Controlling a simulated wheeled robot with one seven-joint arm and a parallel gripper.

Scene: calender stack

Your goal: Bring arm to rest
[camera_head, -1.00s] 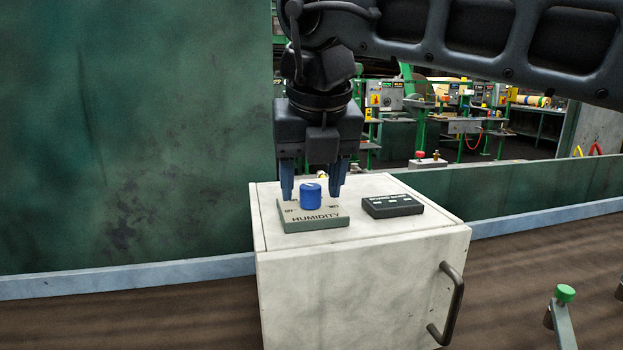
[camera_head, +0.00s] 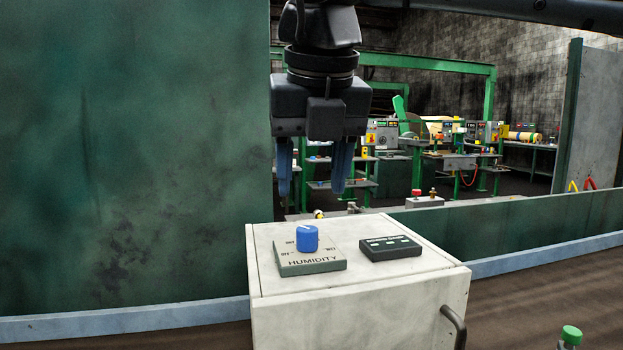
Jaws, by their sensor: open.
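My gripper (camera_head: 313,192) hangs above the white cabinet, pointing down, with its two blue fingers apart and nothing between them. Below it, clear of the fingertips, is a blue knob (camera_head: 307,239) with a pale pointer mark on top. The knob sits on a grey-green plate (camera_head: 312,265) labelled HUMIDITY, on the cabinet top. My arm runs from the gripper up and out of the top of the picture, with part of it along the upper right edge.
The white cabinet (camera_head: 350,315) has a dark handle (camera_head: 455,325) at its right. A black box with small labels (camera_head: 390,248) lies on its top. A green wall (camera_head: 130,150) stands at left. A green-capped post (camera_head: 571,336) shows at lower right. Machines stand behind.

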